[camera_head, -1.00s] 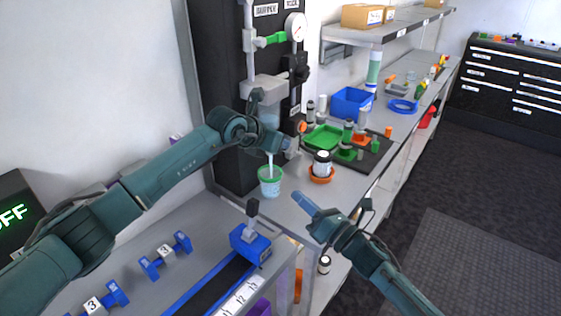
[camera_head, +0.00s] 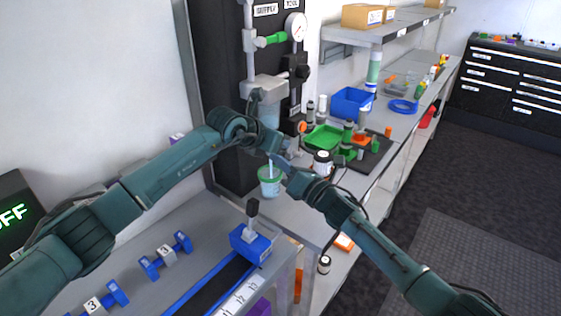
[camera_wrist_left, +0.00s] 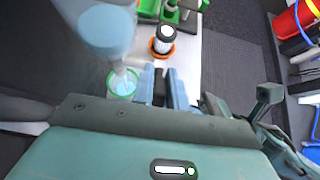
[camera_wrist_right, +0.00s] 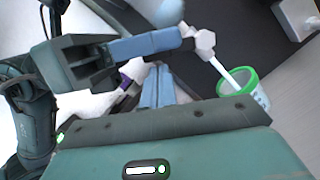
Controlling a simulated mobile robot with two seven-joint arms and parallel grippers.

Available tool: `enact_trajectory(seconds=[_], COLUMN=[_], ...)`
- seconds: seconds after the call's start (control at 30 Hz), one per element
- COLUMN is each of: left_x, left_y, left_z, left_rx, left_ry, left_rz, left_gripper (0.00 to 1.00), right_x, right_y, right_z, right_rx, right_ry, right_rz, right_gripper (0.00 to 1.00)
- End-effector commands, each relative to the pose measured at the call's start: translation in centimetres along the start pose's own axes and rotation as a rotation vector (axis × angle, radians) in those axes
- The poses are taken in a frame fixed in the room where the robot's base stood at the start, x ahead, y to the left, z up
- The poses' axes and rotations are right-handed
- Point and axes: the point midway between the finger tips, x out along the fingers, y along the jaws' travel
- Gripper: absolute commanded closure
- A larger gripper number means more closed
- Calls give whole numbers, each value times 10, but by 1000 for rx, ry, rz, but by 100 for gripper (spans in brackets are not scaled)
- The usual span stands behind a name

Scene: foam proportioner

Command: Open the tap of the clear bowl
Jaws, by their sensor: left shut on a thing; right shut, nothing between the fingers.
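The clear bowl (camera_head: 269,113) with pale blue liquid hangs on the black column; it also shows in the left wrist view (camera_wrist_left: 106,28). Its white tap (camera_wrist_right: 204,42) shows in the right wrist view. A thin white line, stem or stream, runs from it into a green-rimmed cup (camera_head: 270,181). My left gripper (camera_wrist_right: 178,38) is shut at the tap, its fingers on the tap's side piece, which they largely hide. My right gripper (camera_wrist_right: 157,68) is shut and empty, just below the left fingers and beside the cup (camera_wrist_right: 243,88).
A dark-capped jar in an orange dish (camera_wrist_left: 163,42) stands right of the cup. Green trays (camera_head: 322,138) and a blue bin (camera_head: 352,102) lie farther along the bench. The aisle floor at right is clear.

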Motion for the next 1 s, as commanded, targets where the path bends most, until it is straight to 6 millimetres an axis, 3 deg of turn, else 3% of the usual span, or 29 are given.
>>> enact_trajectory(seconds=[0.63,0.67,0.9,1.0], left_x=[0,0,0,0], left_y=[0,0,0,0], left_z=[0,0,0,0], left_rx=[0,0,0,0], left_ry=[1,1,0,0], left_rz=[-1,-1,0,0], left_gripper=[100,83,64,64], right_x=[4,4,3,3], right_y=[2,3,2,2], right_z=[16,17,14,13], right_rx=[-1,-1,-1,-1], right_ry=[-7,-8,-4,-3], right_rz=[2,2,2,1], right_gripper=[100,100,100,100])
